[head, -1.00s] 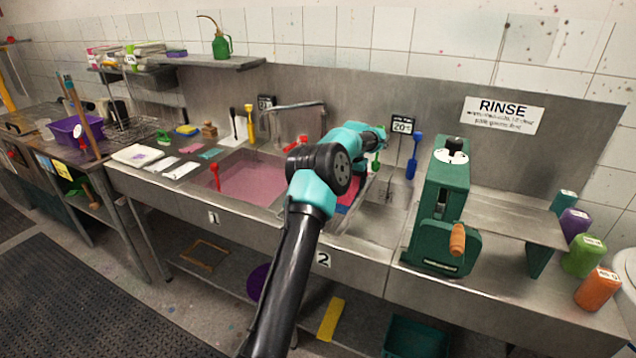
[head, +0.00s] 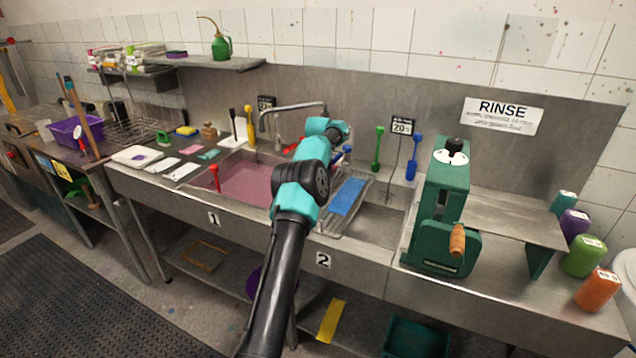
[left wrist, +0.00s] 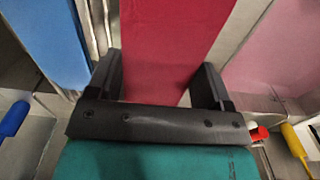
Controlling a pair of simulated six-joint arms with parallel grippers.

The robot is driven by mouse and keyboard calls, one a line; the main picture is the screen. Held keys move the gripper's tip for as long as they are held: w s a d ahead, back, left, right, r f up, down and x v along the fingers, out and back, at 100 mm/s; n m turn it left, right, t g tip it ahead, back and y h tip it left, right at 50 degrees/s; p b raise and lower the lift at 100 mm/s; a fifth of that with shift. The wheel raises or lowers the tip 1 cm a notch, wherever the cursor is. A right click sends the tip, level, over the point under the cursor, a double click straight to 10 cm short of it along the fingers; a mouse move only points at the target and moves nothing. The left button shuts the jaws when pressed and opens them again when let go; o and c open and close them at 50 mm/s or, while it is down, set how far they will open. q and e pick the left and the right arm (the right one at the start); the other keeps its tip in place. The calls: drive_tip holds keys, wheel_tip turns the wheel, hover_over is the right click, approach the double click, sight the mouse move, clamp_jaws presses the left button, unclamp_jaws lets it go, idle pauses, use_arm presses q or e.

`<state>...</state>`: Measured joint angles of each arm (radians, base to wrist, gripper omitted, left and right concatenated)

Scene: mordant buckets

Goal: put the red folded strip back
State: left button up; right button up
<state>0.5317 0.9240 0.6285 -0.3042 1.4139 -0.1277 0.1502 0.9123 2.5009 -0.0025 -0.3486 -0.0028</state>
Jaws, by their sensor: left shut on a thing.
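The red folded strip (left wrist: 172,38) fills the middle of the left wrist view, a broad, flat, dark red band. My left gripper (left wrist: 157,72) is shut on it, with one black finger at each side. In the head view my arm hides the strip and the fingers. A blue strip (head: 347,196) lies on the divider between the basins, right of my forearm. It also shows at the left of the wrist view (left wrist: 48,38), beside the red strip and apart from it. My right gripper is not in view.
The basin with pink liquid (head: 250,180) is left of my arm, and a grey basin (head: 375,222) is to the right. A green cranked machine (head: 440,210) stands further right. A faucet (head: 295,106) and upright brushes (head: 411,157) stand along the back.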

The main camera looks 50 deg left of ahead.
use_arm(q)
drive_tip(key=shift+f, duration=0.1)
drive_tip(key=shift+f, duration=1.65)
drive_tip(key=shift+f, duration=0.15)
drive_tip(key=o, duration=1)
